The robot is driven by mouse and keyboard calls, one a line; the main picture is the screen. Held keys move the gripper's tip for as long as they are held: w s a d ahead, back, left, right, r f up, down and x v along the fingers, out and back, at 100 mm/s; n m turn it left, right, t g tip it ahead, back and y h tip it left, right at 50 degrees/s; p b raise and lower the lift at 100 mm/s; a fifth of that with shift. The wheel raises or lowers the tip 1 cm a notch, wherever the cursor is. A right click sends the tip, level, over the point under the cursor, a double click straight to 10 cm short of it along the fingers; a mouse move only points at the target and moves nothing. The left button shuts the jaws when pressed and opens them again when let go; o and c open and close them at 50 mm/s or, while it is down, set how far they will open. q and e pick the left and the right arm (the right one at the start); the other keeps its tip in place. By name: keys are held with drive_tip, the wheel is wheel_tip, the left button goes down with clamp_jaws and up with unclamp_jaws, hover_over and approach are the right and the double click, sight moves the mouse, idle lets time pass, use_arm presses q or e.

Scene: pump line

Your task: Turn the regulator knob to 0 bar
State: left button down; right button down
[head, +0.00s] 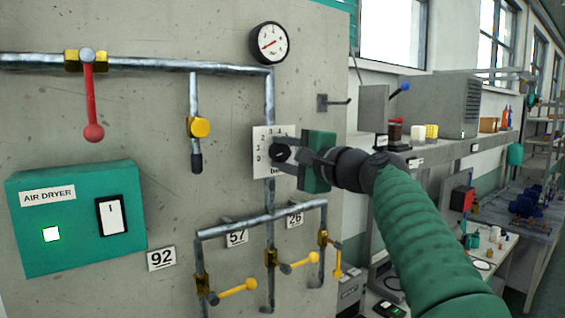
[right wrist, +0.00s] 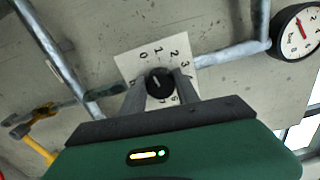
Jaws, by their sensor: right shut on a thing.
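The regulator knob (head: 279,153) is a small black round knob on a white dial plate (head: 259,136) on the grey wall panel. In the right wrist view the knob (right wrist: 159,84) sits between the fingertips, with the numbers 0, 1, 2 and 3 on the plate (right wrist: 128,63) above it. A small light mark on the knob seems to lean up-left, towards the 0 side; its exact reading is too small to tell. My right gripper (head: 284,154) is shut on the knob, its fingers partly hiding the plate's lower numbers. My left gripper is not in view.
A round pressure gauge (head: 269,43) with a red needle is above the knob on the pipe. A yellow valve (head: 200,127) and a red lever (head: 92,105) are to the left, above the green air dryer box (head: 75,215). Yellow-handled valves (head: 238,288) are below.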

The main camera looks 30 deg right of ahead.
drive_tip(key=shift+w+f+n+b, duration=0.1)
drive_tip(key=shift+f+n+b, duration=0.3)
drive_tip(key=shift+n, duration=0.3)
drive_tip(key=c, duration=1)
unclamp_jaws()
drive_tip(key=shift+o, duration=0.5)
drive_tip(key=shift+r, duration=0.15)
drive_tip(key=shift+s, duration=0.45)
drive_tip(key=s+d+b, duration=0.1)
drive_tip(key=s+b, duration=0.3)
drive_tip(key=s, duration=1.1)
drive_tip(key=shift+s+d, duration=0.25)
drive_tip(key=shift+s, duration=0.15)
